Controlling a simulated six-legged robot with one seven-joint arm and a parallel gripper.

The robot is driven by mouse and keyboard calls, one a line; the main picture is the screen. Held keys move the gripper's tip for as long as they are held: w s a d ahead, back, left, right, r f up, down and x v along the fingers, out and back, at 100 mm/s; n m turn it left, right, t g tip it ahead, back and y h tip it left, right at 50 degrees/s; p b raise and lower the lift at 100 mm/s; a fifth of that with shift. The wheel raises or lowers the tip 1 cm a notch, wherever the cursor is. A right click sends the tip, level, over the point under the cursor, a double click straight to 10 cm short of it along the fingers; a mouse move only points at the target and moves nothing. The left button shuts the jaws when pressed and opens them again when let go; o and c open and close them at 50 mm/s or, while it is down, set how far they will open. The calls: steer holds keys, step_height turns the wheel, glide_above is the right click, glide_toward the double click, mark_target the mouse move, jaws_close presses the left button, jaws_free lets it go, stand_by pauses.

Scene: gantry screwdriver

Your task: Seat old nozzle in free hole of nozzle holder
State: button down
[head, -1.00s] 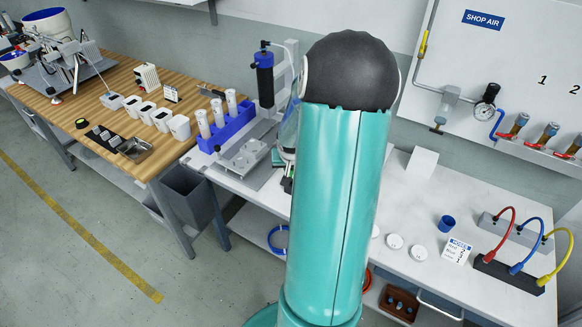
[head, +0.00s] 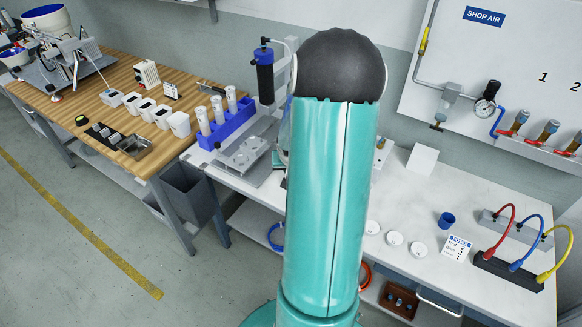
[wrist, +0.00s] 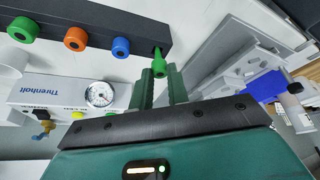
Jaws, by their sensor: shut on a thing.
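In the wrist view the nozzle holder is a dark bar (wrist: 100,28) running across the upper left. A green nozzle (wrist: 22,29), an orange nozzle (wrist: 75,39) and a blue nozzle (wrist: 121,47) sit along it. My gripper (wrist: 162,78) is shut on the old nozzle (wrist: 159,67), which is green. The old nozzle's narrow tip overlaps the holder's right end; I cannot tell whether it is in a hole or just in front of it. In the head view my arm hides the holder and my gripper.
In the wrist view a white Threnholt unit with a gauge (wrist: 99,94) stands left of my gripper, and a grey metal frame (wrist: 220,55) stands close on the right. In the head view small white discs (head: 395,238) and a blue cup (head: 446,220) lie on the white bench.

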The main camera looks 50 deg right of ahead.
steer(key=shift+f, duration=0.55)
steer(key=shift+f, duration=0.35)
steer(key=shift+f, duration=0.15)
steer(key=c, duration=1.3)
jaws_free()
steer(key=shift+v, duration=6.95)
